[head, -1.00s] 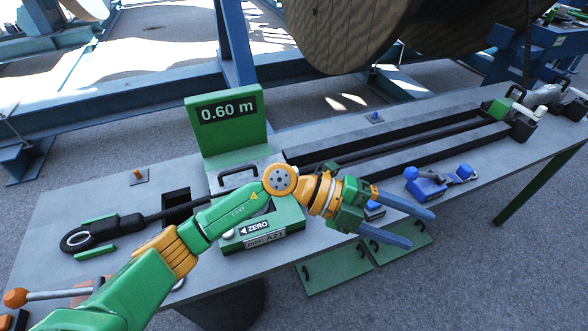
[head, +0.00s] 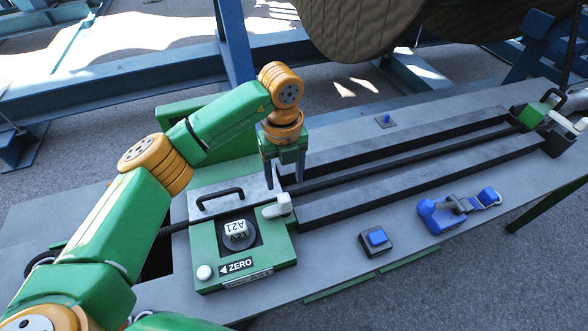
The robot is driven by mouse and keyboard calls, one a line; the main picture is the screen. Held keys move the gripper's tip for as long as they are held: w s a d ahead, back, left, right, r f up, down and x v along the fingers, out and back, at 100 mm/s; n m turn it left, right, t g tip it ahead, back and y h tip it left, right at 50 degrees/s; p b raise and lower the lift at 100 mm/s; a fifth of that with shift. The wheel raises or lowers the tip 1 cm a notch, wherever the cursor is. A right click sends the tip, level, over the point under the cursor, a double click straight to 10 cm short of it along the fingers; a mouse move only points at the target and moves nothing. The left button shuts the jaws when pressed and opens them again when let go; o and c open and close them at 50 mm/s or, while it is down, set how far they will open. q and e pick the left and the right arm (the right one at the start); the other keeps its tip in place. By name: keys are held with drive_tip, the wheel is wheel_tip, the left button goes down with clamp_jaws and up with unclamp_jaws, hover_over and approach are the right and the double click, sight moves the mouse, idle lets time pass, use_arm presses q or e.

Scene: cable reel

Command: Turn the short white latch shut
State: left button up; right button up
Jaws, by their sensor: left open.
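The short white latch (head: 279,205) sits at the right edge of the green measuring unit (head: 245,278), beside the unit's grey lid. Its stubby arm points toward the lower left. My left gripper (head: 285,180) points down just behind the latch. Its two grey fingers are apart with nothing seen between them, and the tips appear close to the latch; I cannot tell whether they touch it. My left forearm hides most of the green display panel (head: 190,108) and its reading. My right gripper is not in view.
A black cable (head: 400,160) runs along the channel to a green and black clamp (head: 540,110) with a white lever. A blue button (head: 376,238) and a blue strap tool (head: 440,214) lie on the grey bench at right. A black handle (head: 220,197) stands on the lid.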

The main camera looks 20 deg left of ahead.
sight(284, 197)
use_arm(q)
drive_tip(key=f, duration=0.1)
drive_tip(key=s+f+p, duration=0.1)
drive_tip(key=f, duration=0.1)
drive_tip(key=s+f, duration=0.1)
drive_tip(key=shift+f+p, duration=0.15)
drive_tip(key=shift+p, duration=0.15)
drive_tip(key=shift+w+f, duration=0.15)
drive_tip(key=shift+f, duration=0.75)
drive_tip(key=shift+w+f, duration=0.25)
drive_tip(key=shift+w, duration=0.05)
drive_tip(key=shift+s+r, duration=0.1)
drive_tip(key=shift+s, duration=0.05)
clamp_jaws()
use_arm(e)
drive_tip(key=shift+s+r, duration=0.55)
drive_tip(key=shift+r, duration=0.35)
